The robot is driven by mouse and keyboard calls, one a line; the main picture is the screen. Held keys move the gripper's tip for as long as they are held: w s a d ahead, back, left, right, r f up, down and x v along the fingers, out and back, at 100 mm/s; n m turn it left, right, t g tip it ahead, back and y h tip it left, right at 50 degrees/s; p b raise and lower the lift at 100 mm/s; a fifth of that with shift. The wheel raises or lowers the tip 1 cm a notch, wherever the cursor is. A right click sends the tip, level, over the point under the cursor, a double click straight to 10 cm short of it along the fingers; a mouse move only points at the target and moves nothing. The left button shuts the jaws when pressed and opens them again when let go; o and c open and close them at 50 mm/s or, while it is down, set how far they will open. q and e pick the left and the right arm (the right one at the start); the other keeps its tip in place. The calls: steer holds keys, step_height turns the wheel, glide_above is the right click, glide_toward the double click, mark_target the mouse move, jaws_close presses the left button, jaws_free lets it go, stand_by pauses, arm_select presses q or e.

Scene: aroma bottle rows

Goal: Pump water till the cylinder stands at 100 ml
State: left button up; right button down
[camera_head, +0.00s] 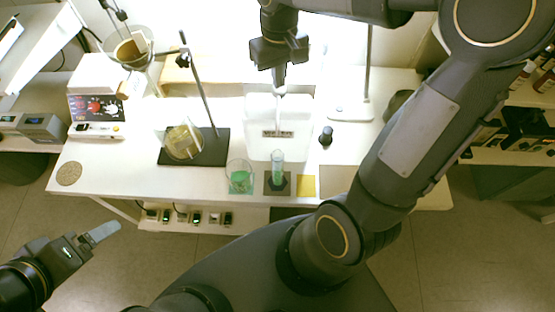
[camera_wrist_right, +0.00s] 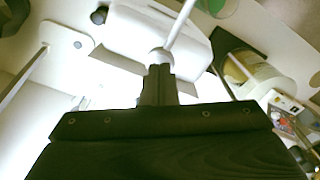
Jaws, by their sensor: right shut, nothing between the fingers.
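A white water container (camera_head: 278,135) with a dark label stands near the middle of the bench. Its white pump head (camera_head: 280,92) is on top, and the pump head with its spout also shows in the wrist view (camera_wrist_right: 161,56). My right gripper (camera_head: 281,80) points down at the pump head, shut and empty, its tips touching or just over it. A clear graduated cylinder (camera_head: 278,168) stands on a dark mat in front of the container. Its water level is too small to read. My left gripper (camera_head: 103,233) hangs beyond the bench's left front; its finger gap is unclear.
A beaker with green content (camera_head: 239,178) stands left of the cylinder, and a yellow square (camera_head: 306,186) lies right of it. A dark stand base (camera_head: 215,150) with a rod and tilted glassware is at left. A small dark bottle (camera_head: 326,136) stands right of the container.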

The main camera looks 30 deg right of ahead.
steer(key=shift+f+b, duration=0.8)
steer(key=shift+f, duration=0.4)
steer(key=shift+r, duration=0.1)
steer(key=shift+r+p, duration=1.3)
steer(key=shift+r, duration=0.15)
step_height(320, 180, up, 6)
steer(key=p, duration=0.5)
